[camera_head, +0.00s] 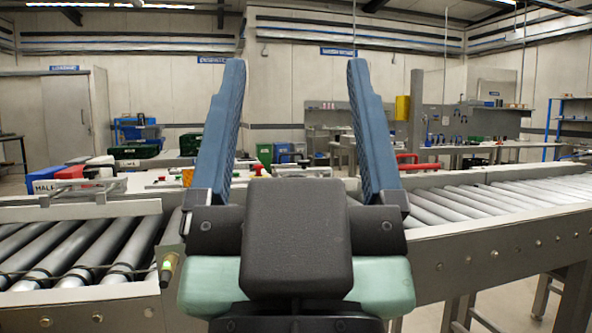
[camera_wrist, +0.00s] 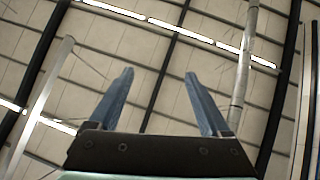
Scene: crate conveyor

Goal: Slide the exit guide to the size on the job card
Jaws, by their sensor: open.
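My gripper (camera_head: 296,66) points upward in the middle of the head view, its two blue fingers wide apart with nothing between them. It also shows in the wrist view (camera_wrist: 159,76), open against the ceiling. A pale metal rail (camera_head: 80,211) lies along the far side of the left rollers, below and left of my gripper and apart from it. I cannot tell whether this rail is the exit guide. I cannot make out a job card or any size marking. My gripper and wrist hide the middle of the conveyor line.
A roller conveyor (camera_head: 70,255) is at the left and another (camera_head: 490,205) runs off to the right. Workbenches stand farther back. The air around my gripper is clear.

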